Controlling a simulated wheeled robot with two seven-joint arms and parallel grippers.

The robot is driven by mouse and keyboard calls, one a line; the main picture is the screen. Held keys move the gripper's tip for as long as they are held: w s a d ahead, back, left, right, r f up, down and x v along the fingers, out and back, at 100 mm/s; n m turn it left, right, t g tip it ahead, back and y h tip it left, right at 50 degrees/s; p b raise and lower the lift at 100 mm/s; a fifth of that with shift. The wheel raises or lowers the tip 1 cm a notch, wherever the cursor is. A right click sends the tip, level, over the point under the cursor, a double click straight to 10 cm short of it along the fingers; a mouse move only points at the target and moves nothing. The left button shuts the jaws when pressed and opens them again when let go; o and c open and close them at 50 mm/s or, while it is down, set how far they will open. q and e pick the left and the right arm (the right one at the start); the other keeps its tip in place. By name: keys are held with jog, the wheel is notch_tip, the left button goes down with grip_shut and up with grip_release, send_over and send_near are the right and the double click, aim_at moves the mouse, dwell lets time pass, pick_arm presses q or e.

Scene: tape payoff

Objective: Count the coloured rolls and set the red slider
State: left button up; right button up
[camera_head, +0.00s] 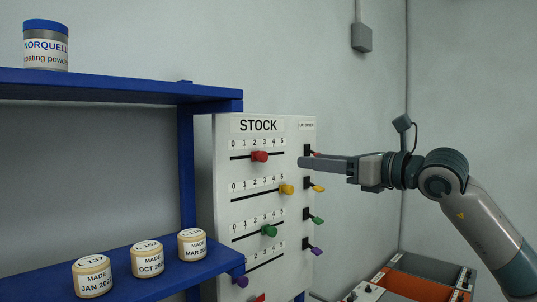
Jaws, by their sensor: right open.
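A white board (222,160) headed STOCK carries rows of slots numbered 0 to 5. The red slider knob (260,156) on the top row stands around 2 to 3. Below it are a yellow knob (287,189) near 5, a green knob (269,230) around 3 to 4 and a purple knob (242,282) near the row's left end. My right gripper (303,162) is open, its fingers pointing left at the board's right edge, to the right of the red knob and apart from it. I see no coloured rolls clearly. My left gripper is out of view.
Small levers with red, yellow (318,188), green and purple tips line the board's right edge, close to my right gripper. A blue shelf (110,85) holds a powder tub (46,46); a lower shelf holds three dated jars (148,259). An orange-floored tray (415,286) lies lower right.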

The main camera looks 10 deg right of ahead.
aim_at(265, 156)
jog(key=p+x, duration=0.3)
jog(key=x, duration=0.4)
jog(key=p+x, duration=0.4)
jog(key=x, duration=0.3)
jog(key=shift+r, duration=0.2)
jog(key=shift+w+a+f+p, duration=0.15)
jog(key=shift+w+a+p, duration=0.15)
jog(key=shift+w+a, duration=0.15)
grip_shut()
